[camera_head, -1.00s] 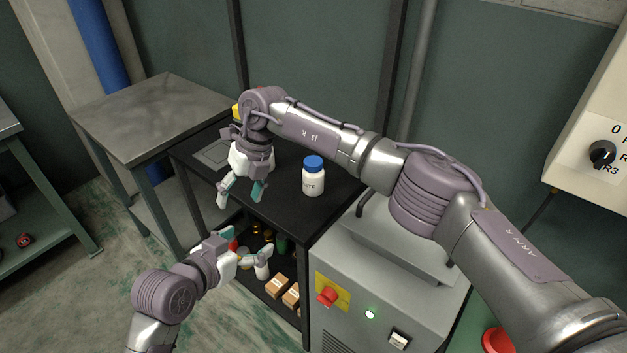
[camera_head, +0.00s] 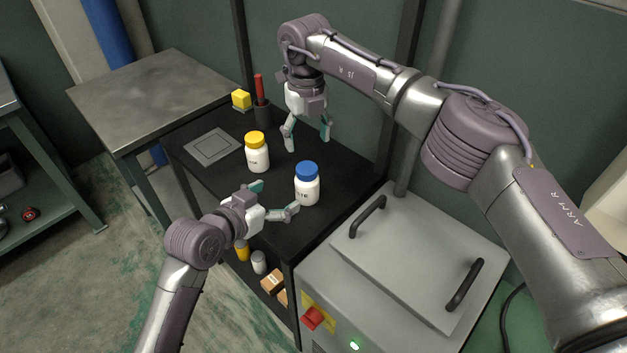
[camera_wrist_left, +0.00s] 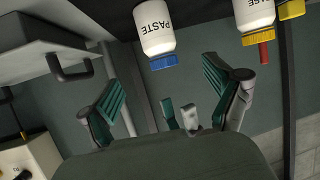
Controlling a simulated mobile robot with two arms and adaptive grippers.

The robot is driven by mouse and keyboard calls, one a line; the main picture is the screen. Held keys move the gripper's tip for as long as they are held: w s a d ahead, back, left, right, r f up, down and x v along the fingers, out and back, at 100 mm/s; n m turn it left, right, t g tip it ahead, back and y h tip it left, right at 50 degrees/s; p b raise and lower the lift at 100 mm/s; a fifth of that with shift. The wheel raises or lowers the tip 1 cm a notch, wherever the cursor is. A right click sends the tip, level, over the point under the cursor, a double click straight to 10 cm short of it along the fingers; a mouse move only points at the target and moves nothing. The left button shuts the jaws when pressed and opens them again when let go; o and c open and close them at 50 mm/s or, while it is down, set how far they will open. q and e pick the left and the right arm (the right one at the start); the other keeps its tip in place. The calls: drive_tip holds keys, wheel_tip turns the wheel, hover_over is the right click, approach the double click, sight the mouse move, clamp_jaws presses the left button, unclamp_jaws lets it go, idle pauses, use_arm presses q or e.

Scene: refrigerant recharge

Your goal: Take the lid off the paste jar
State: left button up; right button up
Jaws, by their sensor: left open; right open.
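The paste jar (camera_head: 307,190) is white with a blue lid (camera_head: 307,168) and stands upright on the black table. It also shows in the left wrist view (camera_wrist_left: 156,32), upside down, with its "PASTE" label and the blue lid (camera_wrist_left: 164,62) on it. My left gripper (camera_head: 277,197) is open and empty, low at the table's front edge, with its fingers pointing toward the jar but apart from it. My right gripper (camera_head: 308,140) is open and empty, pointing down above the table behind the jar. Its fingers also show in the left wrist view (camera_wrist_left: 180,116).
A white jar with a yellow lid (camera_head: 257,152) stands left of the paste jar. A flat grey plate (camera_head: 212,147), a yellow block (camera_head: 241,99) and a dark cup (camera_head: 262,112) holding a red-handled tool lie farther back. A grey machine with a handled cover (camera_head: 415,255) adjoins on the right.

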sight(300, 183)
use_arm(q)
drive_tip(key=x, duration=1.2)
drive_tip(key=shift+w+d, duration=0.15)
drive_tip(key=shift+w, duration=0.05)
clamp_jaws()
